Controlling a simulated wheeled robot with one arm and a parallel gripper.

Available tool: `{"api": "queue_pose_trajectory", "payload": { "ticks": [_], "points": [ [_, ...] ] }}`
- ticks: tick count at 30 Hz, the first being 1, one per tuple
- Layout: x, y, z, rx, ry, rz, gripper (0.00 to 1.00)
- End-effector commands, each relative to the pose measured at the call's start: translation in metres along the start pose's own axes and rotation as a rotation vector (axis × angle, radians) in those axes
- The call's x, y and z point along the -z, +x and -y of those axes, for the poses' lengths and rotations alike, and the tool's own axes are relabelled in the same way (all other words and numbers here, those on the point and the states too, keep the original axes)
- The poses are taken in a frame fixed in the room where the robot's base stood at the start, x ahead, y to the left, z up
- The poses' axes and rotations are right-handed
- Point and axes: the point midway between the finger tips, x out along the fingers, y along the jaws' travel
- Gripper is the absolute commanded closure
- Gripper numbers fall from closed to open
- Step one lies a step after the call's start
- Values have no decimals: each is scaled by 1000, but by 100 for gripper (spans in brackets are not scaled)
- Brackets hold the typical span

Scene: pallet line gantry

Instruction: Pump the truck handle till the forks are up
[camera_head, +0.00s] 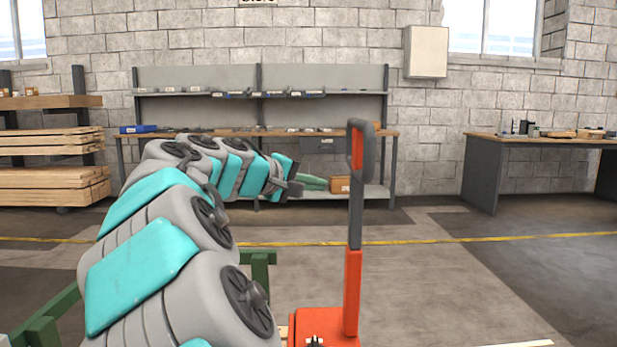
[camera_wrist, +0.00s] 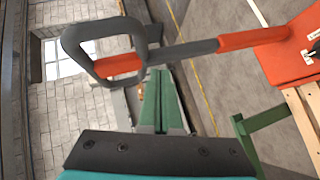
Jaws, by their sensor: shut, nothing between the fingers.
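The truck handle (camera_head: 354,200) stands upright in the head view, with a grey and red loop at its top and a red lower shaft. It rises from the orange-red truck body (camera_head: 325,325) at the bottom edge. In the wrist view the handle loop (camera_wrist: 105,50) and shaft cross just beyond the fingertips. My gripper (camera_head: 324,184) has green fingers pressed together and empty, just left of the handle below its loop. It also shows in the wrist view (camera_wrist: 160,75). I cannot tell if it touches the handle. The forks are not visible.
A green frame (camera_head: 262,258) stands low beside the truck, and pale wooden slats (camera_wrist: 298,120) lie by the truck body. A workbench (camera_head: 270,132) is behind, a lumber rack (camera_head: 60,101) at left, a desk (camera_head: 540,140) at right. Floor to the right is open.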

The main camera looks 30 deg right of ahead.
Motion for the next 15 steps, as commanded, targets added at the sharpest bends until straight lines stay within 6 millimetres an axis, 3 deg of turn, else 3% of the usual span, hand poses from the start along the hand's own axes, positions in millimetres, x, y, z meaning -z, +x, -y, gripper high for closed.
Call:
{"api": "queue_pose_trajectory", "payload": {
  "ticks": [3, 6, 11, 15],
  "points": [
    [39, 11, 0, -160, -109, -17, 100],
    [60, 13, 1, -238, -171, -31, 100],
    [76, 15, 1, -288, -210, -44, 100],
    [78, 29, -3, -289, -212, -43, 100]
  ]
}}
